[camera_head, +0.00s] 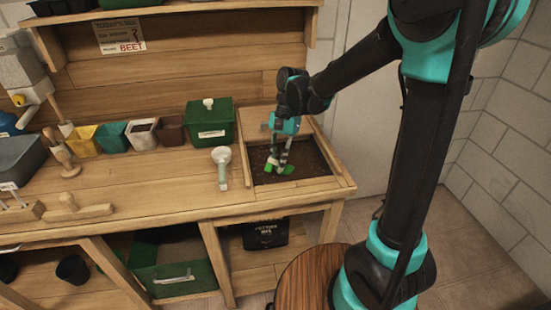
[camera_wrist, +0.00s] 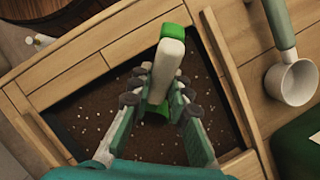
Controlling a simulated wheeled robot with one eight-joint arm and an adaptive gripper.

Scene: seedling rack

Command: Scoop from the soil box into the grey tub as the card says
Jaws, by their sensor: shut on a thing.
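The soil box (camera_head: 339,163) is a wooden-framed bay of dark soil at the bench's right end. My gripper (camera_head: 277,152) is over it, pointing down. In the wrist view my gripper (camera_wrist: 156,95) is shut on a scoop (camera_wrist: 168,65) with a pale handle and green ends. In the head view the scoop's green part (camera_head: 286,170) is at or just above the soil; I cannot tell whether it touches or carries soil. The card (camera_head: 121,33) on the back board reads "BEET" with a red figure, perhaps 2. The grey tub (camera_head: 18,160) is at the left edge, partly cut off.
A round white cup-shaped scoop (camera_head: 221,157) with a pale green handle lies left of the soil box. A green lidded box (camera_head: 209,128) and several small pots (camera_head: 142,134) stand behind. Wooden tools (camera_head: 62,153) are near the tub. The bench middle is clear.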

